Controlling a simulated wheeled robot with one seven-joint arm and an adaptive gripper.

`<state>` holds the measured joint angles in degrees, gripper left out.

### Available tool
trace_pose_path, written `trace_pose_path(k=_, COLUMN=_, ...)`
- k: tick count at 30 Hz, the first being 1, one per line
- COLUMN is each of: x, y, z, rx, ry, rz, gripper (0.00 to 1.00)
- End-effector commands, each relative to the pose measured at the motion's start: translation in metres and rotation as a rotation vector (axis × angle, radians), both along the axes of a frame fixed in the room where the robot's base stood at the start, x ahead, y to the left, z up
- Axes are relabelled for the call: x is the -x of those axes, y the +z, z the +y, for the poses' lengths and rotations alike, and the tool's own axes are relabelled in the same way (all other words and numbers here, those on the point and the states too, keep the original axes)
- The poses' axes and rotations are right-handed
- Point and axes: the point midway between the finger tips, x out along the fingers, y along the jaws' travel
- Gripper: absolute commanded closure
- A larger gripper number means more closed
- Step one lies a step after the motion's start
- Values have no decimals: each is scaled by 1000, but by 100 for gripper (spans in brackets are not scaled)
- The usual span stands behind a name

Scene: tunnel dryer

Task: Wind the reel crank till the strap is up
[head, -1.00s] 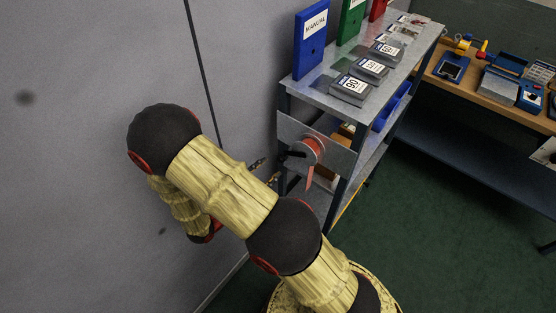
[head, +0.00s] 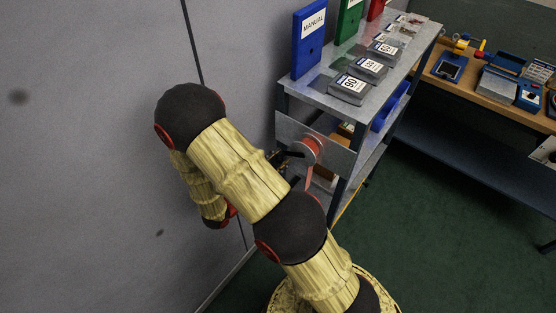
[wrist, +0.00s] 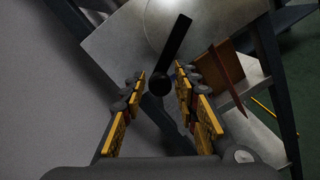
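The reel (head: 309,149) is a red drum on a grey plate (head: 336,158) at the near end of the metal shelf unit. A red strap (head: 308,178) hangs down from it, its lower part near my arm. In the wrist view the strap shows as a reddish-brown band (wrist: 228,76). The black crank (wrist: 175,42) slants down to a round knob (wrist: 159,85). My gripper (wrist: 160,76) is open, with the knob between its fingertips and a gap visible on both sides. In the head view my gripper (head: 277,158) is mostly hidden behind my arm, just left of the reel.
Grey devices (head: 349,89) and upright manuals, one blue (head: 309,40), stand on the shelf top (head: 318,93). A grey wall (head: 90,160) is close on the left. A workbench (head: 490,92) stands at the right. The green floor (head: 440,240) between is clear.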

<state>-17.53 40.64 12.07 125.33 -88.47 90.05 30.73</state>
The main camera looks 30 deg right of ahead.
Motion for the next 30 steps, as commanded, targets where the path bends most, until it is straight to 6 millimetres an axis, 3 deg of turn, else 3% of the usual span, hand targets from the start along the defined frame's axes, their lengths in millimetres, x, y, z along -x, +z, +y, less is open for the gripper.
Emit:
trace_pose_path(k=15, x=0, y=0, z=0, rx=0, ry=0, rz=0, gripper=100)
trace_pose_path(k=30, x=0, y=0, z=0, rx=0, ry=0, rz=-1, gripper=100)
